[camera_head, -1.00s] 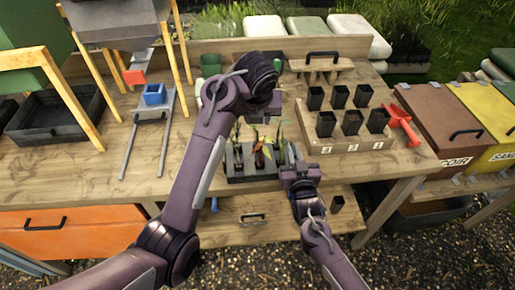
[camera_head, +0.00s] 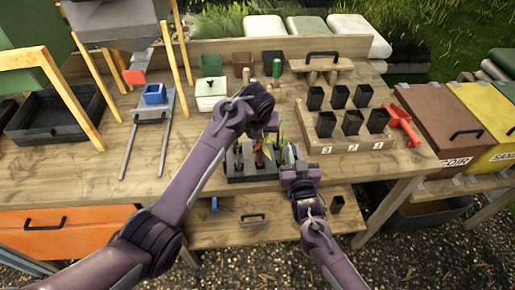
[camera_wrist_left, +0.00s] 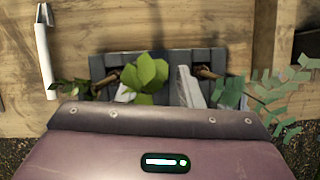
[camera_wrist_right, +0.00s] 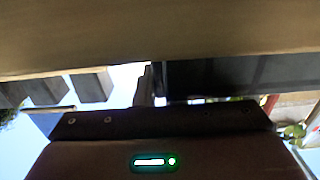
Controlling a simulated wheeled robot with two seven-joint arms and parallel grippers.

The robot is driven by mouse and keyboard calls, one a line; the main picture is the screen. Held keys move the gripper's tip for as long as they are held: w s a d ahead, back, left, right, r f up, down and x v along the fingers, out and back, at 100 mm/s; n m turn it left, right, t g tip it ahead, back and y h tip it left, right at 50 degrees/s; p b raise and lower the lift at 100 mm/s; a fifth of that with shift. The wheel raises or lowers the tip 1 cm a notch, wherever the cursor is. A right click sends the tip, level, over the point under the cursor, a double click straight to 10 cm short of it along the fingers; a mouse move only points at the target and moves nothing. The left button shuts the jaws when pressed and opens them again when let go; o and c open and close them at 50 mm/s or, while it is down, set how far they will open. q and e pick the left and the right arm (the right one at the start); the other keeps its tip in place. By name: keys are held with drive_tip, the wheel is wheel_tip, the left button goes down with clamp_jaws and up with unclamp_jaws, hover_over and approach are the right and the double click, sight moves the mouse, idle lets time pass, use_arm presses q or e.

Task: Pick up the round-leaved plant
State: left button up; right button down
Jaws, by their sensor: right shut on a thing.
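The round-leaved plant (camera_wrist_left: 147,76) shows bright green leaves in the left wrist view, over a dark grey plant tray (camera_wrist_left: 205,58). The tray (camera_head: 262,176) sits near the bench's front edge; in the head view my left arm partly hides its plants. My left gripper (camera_wrist_left: 158,92) points down over the tray, its pale fingers apart on either side of the round leaves; no grip on the plant shows. My right gripper (camera_head: 293,165) is at the tray's right end, shut on what looks like its dark wall (camera_wrist_right: 230,75). Its fingertips are mostly hidden.
Feathery foliage (camera_wrist_left: 285,95) stands right of the round leaves. A block with several black pots (camera_head: 352,123) is right of the tray. A white-lidded box (camera_head: 210,88) and small pots stand behind.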

use_arm(q)
drive_tip(key=shift+c, duration=0.4)
clamp_jaws()
wheel_tip(320, 180, up, 10)
drive_tip(key=shift+r, duration=0.1)
use_arm(e)
drive_tip(key=c, duration=1.5)
unclamp_jaws()
drive_tip(key=shift+o, duration=0.2)
drive_tip(key=shift+s, duration=0.15)
drive_tip(key=s+d, duration=0.1)
drive_tip(key=s, duration=1)
drive_tip(key=shift+s+d, duration=0.2)
drive_tip(key=shift+s, duration=0.15)
